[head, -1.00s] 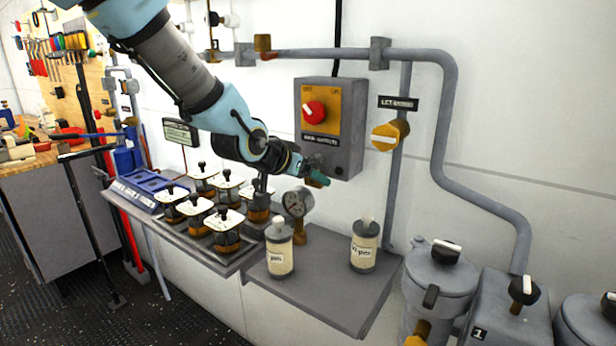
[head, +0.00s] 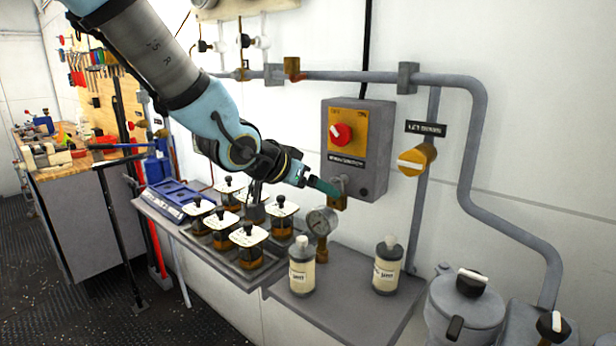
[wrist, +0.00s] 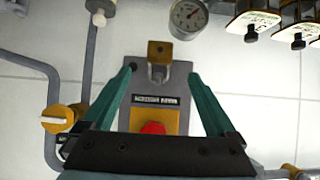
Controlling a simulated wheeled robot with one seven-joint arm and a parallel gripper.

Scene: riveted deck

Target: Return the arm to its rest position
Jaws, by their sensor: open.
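My arm reaches in from the upper left of the head view. My gripper (head: 328,188) is at its end, in front of the wall and just left of the lower part of a grey switch box. In the wrist view my gripper (wrist: 160,85) shows two teal fingers spread apart with nothing between them. The switch box (wrist: 180,76) with its yellow plate lies beyond the fingers. Its red knob (head: 341,134) shows in the head view and is partly hidden by my gripper's body in the wrist view.
Below stand a gauge (head: 321,221), two labelled bottles (head: 303,272) (head: 387,268) on a grey shelf (head: 335,305), and several white-topped jars on a rack. A grey pipe (head: 480,150) with a yellow valve knob (head: 415,160) runs along the wall at right. Dark floor is open at lower left.

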